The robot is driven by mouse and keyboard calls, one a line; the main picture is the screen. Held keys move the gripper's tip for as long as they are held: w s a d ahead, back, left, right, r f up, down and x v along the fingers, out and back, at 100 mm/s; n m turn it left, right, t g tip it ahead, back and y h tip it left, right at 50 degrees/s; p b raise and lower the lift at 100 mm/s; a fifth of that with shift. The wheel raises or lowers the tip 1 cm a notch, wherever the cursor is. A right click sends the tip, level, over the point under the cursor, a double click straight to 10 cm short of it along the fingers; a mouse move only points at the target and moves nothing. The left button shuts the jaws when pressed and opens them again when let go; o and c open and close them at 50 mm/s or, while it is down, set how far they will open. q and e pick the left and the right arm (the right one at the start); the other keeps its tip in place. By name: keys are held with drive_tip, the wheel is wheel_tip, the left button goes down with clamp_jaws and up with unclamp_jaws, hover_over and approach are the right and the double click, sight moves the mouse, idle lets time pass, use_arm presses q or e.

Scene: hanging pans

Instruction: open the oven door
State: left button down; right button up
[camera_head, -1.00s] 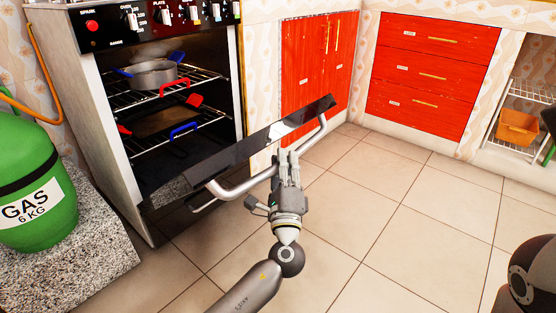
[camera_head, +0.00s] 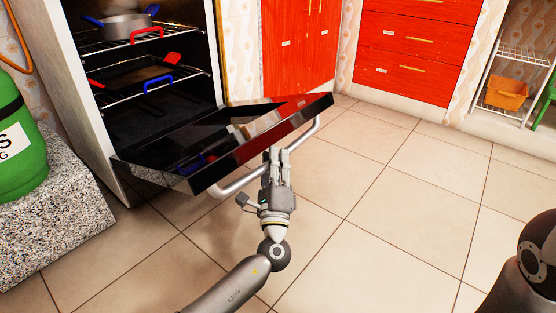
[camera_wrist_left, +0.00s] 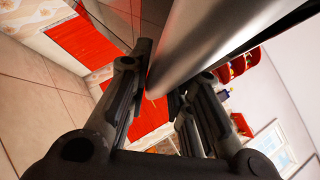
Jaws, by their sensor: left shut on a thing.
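The oven (camera_head: 206,50) stands at the upper left in the head view with its front open. Its door (camera_head: 240,140) is swung down to a low tilt, glass inner side facing up. A silver bar handle (camera_head: 237,187) runs along the door's outer edge. My left gripper (camera_head: 276,158) is shut on the handle near its middle. In the left wrist view the handle (camera_wrist_left: 205,40) lies between the fingers of the gripper (camera_wrist_left: 162,92). At the right edge of the head view is a dark rounded part of my body; my right gripper does not show.
Inside the oven, a pot (camera_head: 124,25) and a pan (camera_head: 135,77) with red and blue handles sit on wire racks. A green gas cylinder (camera_head: 18,140) stands on a speckled block (camera_head: 60,210) at left. Red drawers (camera_head: 410,55) are at the back. The tiled floor at right is clear.

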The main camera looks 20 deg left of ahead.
use_arm(q)
drive_tip(key=shift+f, duration=0.4)
drive_tip(key=c, duration=1.3)
unclamp_jaws()
drive_tip(key=shift+r, duration=0.1)
